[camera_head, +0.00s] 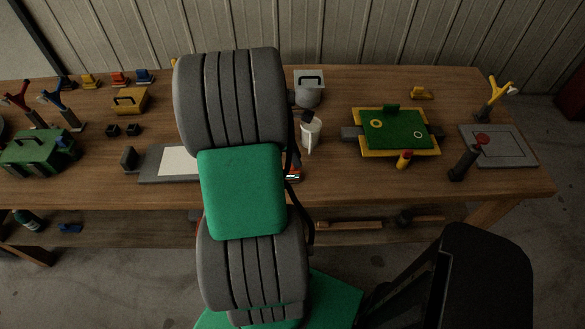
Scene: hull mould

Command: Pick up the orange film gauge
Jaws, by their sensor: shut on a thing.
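I cannot make out the orange film gauge in the head view. My own arm, with its grey ribbed links and green cover, fills the middle of the picture and hides part of the workbench (335,187). My gripper is hidden behind the arm, so its fingers and anything between them do not show. A small reddish and white edge (294,175) shows just right of the arm; I cannot tell what it belongs to.
Right of the arm stand a white mug (311,137), a green board in a yellow frame (398,129), a small orange-yellow cylinder (404,159) and a grey plate (505,146). Left are a green case (38,150) and a yellow box (130,101). A corrugated wall (400,35) closes the back.

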